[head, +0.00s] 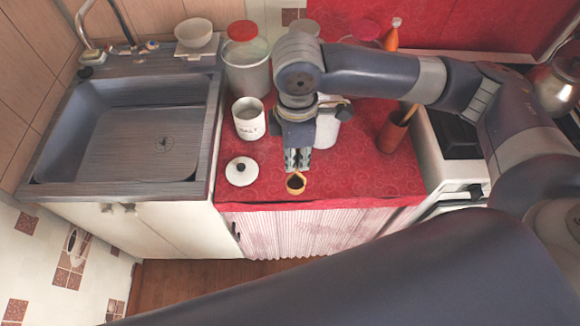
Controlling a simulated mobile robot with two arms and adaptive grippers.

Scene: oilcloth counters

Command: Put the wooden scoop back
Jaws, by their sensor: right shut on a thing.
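My right gripper (297,160) points down over the front of the red counter and is shut on the small wooden scoop (296,186). The scoop's round bowl hangs below the fingertips near the counter's front edge; its handle is mostly hidden between the fingers. A white jar marked SALT (249,123) stands uncovered to the left of the gripper. A white lid with a dark knob (241,171) lies flat on the cloth in front of the jar. My left gripper is not in view.
A brown-red cup (393,135) with a wooden utensil stands at right, beside the stove (450,150). A white container (327,130) is partly hidden behind my gripper. A red-lidded clear jar (246,75) stands behind the salt jar. The sink (130,140) is at left.

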